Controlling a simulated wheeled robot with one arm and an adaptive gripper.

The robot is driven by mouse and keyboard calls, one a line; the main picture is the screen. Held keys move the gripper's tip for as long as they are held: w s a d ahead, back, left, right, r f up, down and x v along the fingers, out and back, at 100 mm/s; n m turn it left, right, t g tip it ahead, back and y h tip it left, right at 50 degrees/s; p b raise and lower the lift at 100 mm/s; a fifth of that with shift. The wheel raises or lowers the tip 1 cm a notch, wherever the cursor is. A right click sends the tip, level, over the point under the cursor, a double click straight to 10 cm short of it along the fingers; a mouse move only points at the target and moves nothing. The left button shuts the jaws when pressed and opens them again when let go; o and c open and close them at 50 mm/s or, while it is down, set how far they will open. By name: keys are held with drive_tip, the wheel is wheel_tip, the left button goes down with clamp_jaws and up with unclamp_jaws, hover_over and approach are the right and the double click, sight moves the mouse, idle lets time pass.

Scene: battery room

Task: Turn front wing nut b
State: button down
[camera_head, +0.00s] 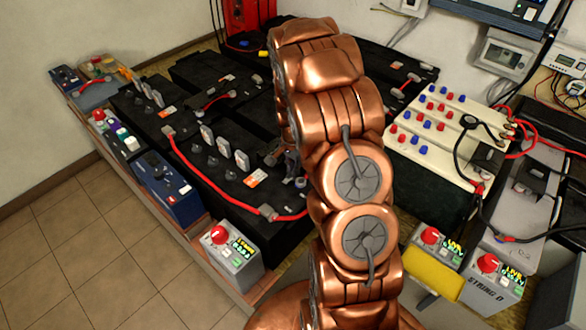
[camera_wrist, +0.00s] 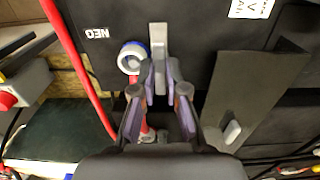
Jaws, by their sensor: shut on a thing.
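In the wrist view my gripper (camera_wrist: 160,68) has its two fingertips closed together on the lower end of an upright grey tab, which I take for front wing nut b (camera_wrist: 158,36). The fingers hide the nut's lower part. Beside it on the left is a round white and blue cap (camera_wrist: 132,55) with a red cable under it. Behind is the black battery case (camera_wrist: 205,50). In the head view my copper arm covers most of the gripper (camera_head: 288,165) and hides the nut.
A red cable (camera_head: 195,185) runs along the black batteries left of my arm. A grey box with a red knob (camera_head: 232,258) stands at the front. Cream battery units (camera_head: 440,140) and a yellow block (camera_head: 432,275) are on the right. Tiled floor (camera_head: 75,260) is clear at left.

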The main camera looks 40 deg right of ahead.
drive_tip(key=shift+f, duration=0.1)
drive_tip(key=n+b, duration=0.2)
drive_tip(key=b, duration=0.1)
drive_tip(key=shift+f+n, duration=0.15)
drive_tip(key=shift+n, duration=0.25)
drive_tip(key=n+b, duration=0.4)
drive_tip(key=n, duration=0.1)
drive_tip(key=n+b, duration=0.2)
drive_tip(key=n, duration=0.3)
drive_tip(key=shift+b, duration=0.3)
drive_tip(key=n, duration=0.3)
drive_tip(key=n+b, duration=0.1)
drive_tip(key=shift+r+n, duration=0.25)
drive_tip(key=shift+n, duration=0.15)
drive_tip(key=c, duration=1.2)
unclamp_jaws()
